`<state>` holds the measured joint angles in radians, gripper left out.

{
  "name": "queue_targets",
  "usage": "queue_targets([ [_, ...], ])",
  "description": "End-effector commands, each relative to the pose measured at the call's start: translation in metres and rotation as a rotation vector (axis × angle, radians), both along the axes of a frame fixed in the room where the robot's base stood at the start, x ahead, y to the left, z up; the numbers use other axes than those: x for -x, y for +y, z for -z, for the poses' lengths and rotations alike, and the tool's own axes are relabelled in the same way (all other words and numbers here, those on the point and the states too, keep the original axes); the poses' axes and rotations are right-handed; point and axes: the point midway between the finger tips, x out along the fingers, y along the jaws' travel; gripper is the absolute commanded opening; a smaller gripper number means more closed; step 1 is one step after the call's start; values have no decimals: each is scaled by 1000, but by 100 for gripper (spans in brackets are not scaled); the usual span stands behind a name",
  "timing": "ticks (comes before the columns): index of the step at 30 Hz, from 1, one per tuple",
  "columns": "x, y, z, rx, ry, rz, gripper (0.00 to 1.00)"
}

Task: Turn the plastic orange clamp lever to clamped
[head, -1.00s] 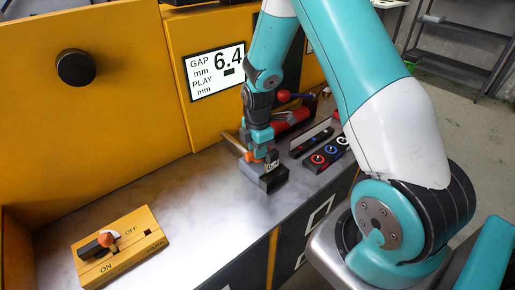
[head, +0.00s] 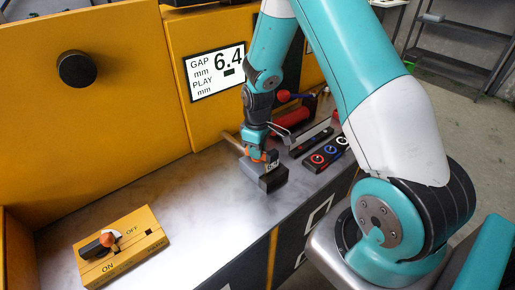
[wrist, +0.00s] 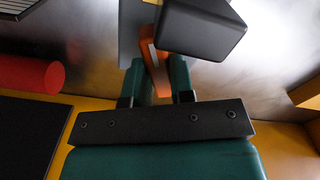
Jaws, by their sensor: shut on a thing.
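The orange clamp lever (wrist: 150,60) stands between the two teal fingers of my gripper (wrist: 158,75) in the wrist view. My gripper is shut on it. A dark grey block (wrist: 200,25) lies just beyond the lever. In the head view my gripper (head: 259,150) is low over the steel bench, with a little orange of the lever (head: 257,156) showing between the fingers. The dark block (head: 268,180) sits right below it. The lever's pivot and any clamp marking are hidden.
A yellow ON/OFF switch box (head: 120,246) with an orange-tipped handle sits at the front left. A display (head: 214,70) reads gap 6.4 mm. A red cylinder (head: 292,119) and black panels with coloured rings (head: 325,152) lie behind right. The bench middle (head: 185,190) is clear.

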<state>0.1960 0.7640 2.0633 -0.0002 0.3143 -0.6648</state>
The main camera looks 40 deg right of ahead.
Motion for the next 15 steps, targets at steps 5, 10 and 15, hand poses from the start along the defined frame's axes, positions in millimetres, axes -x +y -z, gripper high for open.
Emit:
queue_targets([
  [5,0,0,-1,0,-1,154,0],
  [10,0,0,-1,1,-1,277,0],
  [15,-1,0,-1,1,-1,367,0],
])
